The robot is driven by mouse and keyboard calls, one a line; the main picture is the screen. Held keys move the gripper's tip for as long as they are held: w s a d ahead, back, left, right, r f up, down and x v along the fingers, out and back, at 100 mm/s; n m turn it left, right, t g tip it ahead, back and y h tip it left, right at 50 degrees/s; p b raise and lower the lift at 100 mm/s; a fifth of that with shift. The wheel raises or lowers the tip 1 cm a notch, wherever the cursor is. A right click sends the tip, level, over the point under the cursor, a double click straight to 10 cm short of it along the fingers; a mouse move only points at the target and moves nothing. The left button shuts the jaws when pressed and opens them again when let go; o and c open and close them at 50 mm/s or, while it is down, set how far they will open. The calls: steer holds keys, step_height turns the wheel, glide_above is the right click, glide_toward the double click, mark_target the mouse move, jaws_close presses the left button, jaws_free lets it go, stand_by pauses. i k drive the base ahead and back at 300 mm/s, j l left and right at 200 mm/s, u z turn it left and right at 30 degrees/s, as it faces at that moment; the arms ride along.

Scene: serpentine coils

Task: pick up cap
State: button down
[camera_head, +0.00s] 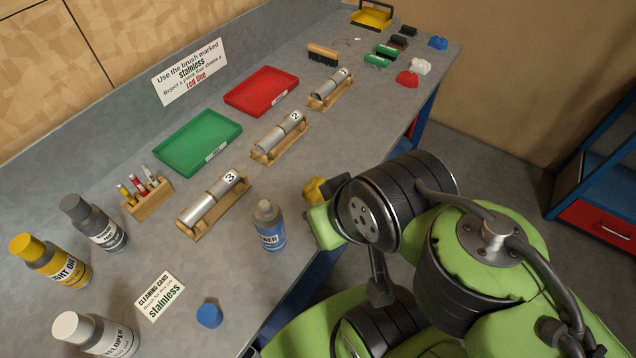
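A small blue cap (209,314) sits on the grey workbench (245,300) near its front edge, right of the cleaning card. A blue-labelled bottle (270,226) stands upright behind and to the right of the cap, with a pale narrow top showing. My gripper (316,190) is at the end of the green and black arm, over the bench's front edge, right of the bottle and well apart from the cap. A yellow part shows there. The fingers are not clear enough to tell if they are open or shut.
Bottles with yellow (49,259), grey (96,223) and white (94,335) caps stand at left. The cleaning card (160,296) lies beside the blue cap.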

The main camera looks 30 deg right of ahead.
mark_target(209, 315)
steer(key=u, duration=1.55)
steer(key=z, duration=1.25)
steer(key=j+u, duration=1.15)
